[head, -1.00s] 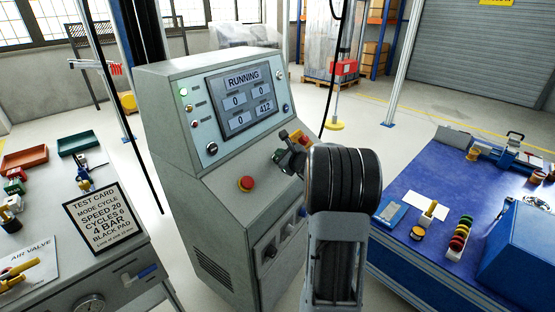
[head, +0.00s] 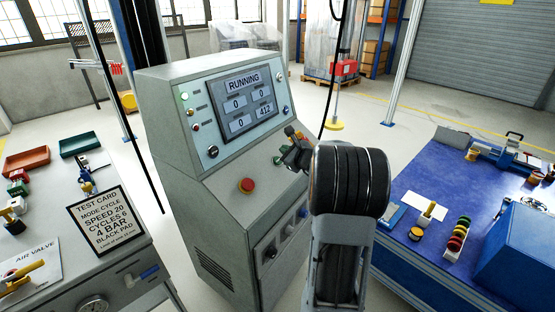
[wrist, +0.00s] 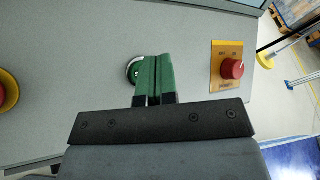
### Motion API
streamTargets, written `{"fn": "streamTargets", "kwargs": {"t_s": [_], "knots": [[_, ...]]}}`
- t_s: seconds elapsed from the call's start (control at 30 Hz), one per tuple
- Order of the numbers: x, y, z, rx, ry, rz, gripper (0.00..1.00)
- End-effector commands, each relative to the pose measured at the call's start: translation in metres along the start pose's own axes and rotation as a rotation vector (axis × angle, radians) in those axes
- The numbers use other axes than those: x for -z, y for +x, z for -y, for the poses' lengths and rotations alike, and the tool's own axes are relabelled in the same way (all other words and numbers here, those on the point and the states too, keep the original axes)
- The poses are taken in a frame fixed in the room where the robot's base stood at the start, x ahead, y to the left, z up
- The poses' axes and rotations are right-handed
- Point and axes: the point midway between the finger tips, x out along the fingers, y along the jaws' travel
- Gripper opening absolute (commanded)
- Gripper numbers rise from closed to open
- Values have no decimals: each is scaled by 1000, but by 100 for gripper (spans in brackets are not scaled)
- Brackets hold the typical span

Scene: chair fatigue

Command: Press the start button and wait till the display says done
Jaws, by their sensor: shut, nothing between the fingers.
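The grey machine console carries a display (head: 241,100) that reads RUNNING, with number boxes showing zeros and 412. A green button with a pale ring (wrist: 132,71) sits on the sloped panel, partly hidden by my green fingers in the wrist view. My gripper (wrist: 157,58) is shut and empty, its fingertips over or beside the button. I cannot tell whether they touch it. In the head view my gripper (head: 287,156) is over the sloped panel, right of the red mushroom button (head: 247,185).
A red knob on a yellow plate (wrist: 231,68) is close to the right of my fingers. A blue-topped table (head: 420,190) with small parts is on the right. A dark cable hangs behind the console.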

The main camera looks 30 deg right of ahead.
Motion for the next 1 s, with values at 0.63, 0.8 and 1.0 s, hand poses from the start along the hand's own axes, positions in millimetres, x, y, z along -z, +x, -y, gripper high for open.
{"fn": "streamTargets", "kwargs": {"t_s": [0.63,0.8,1.0], "knots": [[-13,-18,13,-1,0,-1,0],[-13,-18,13,-1,0,-1,0],[-13,-18,13,-1,1,-1,0]]}}
